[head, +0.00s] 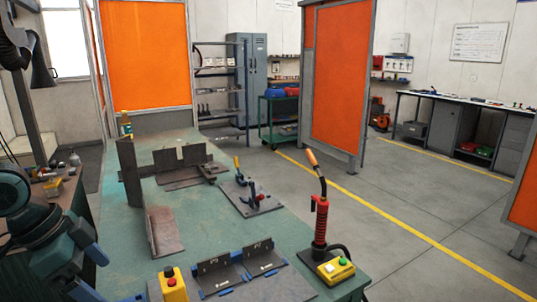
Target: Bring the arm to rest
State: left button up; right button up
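Neither of my grippers can be made out in the head view. A dark form with teal parts (40,225) fills the lower left corner, and I cannot tell whether it is part of my arm or a machine. The green welding table (225,232) lies ahead of me. No held object shows.
Upright steel plates (160,230), a clamp plate (252,197), a fixture with blue clamps (235,270), a red-handled torch (320,220) and yellow button boxes (336,269) (174,284) stand on the table. An orange screen (340,80) stands beyond. Floor at right is clear.

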pick_arm(q)
jog(key=s+d+f+n+t, duration=0.1)
jog(key=s+d+f, duration=0.2)
jog(key=d+f, duration=0.45)
jog(key=s+d+f+n, duration=0.2)
jog(key=d+f, duration=0.2)
jog(key=f, duration=0.7)
jog(key=s+a+f+n+y, duration=0.3)
jog(key=s+f+n, duration=0.35)
jog(key=s, duration=0.55)
jog(key=w+d+f+t+h+b, duration=0.4)
jog(key=w+d+f+t+b, duration=0.25)
jog(key=t+b, duration=0.3)
notch_tip(320, 180, up, 5)
jog(key=m+g+y+p, duration=0.1)
jog(key=g+p, duration=0.1)
jog(key=p, duration=1.2)
jog(key=shift+d+f, duration=0.1)
pick_arm(e)
jog(key=shift+d+r+g+h, duration=0.3)
jog(key=shift+d+r+h, duration=0.15)
jog(key=shift+d, duration=0.25)
